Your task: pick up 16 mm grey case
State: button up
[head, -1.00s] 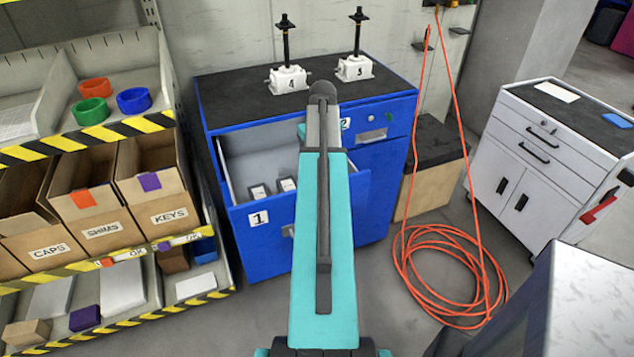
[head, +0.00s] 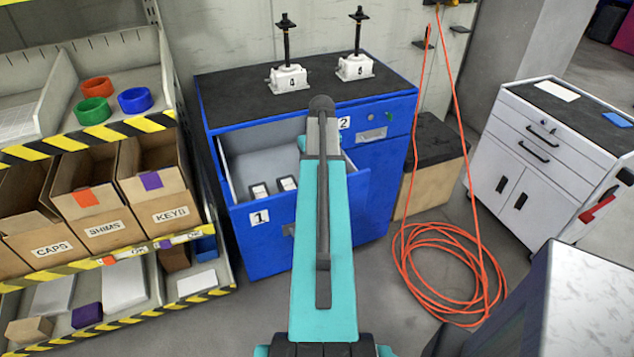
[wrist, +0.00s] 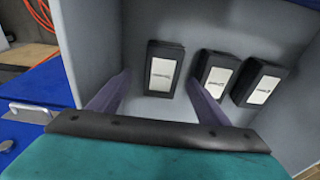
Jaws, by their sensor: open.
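In the wrist view, several dark cases with pale labels lie in the grey drawer: a left case (wrist: 163,68), a middle case (wrist: 217,73) and a right case (wrist: 259,81). The label print is too small to read, so I cannot tell which is the 16 mm one. My gripper (wrist: 157,90) is open, its two fingers apart at the near side of the cases, with the left case between and beyond the tips. In the head view two cases (head: 260,190) (head: 287,184) show in the open drawer marked 1; my arm hides the gripper there.
The open drawer (head: 268,233) belongs to a blue cabinet (head: 375,205) with two screw jacks (head: 288,77) (head: 355,66) on top. Drawer walls surround the cases. A shelf with bins (head: 100,230) stands left. An orange hose (head: 450,270) lies coiled on the floor at right.

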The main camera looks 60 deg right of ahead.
jog(key=shift+w+f+p, duration=0.15)
jog(key=shift+f+p, duration=0.7)
jog(key=shift+f, duration=0.4)
jog(key=shift+w+f+p, duration=0.1)
jog(key=shift+f+p, duration=0.25)
jog(key=shift+f, duration=0.9)
jog(key=c, duration=1.4)
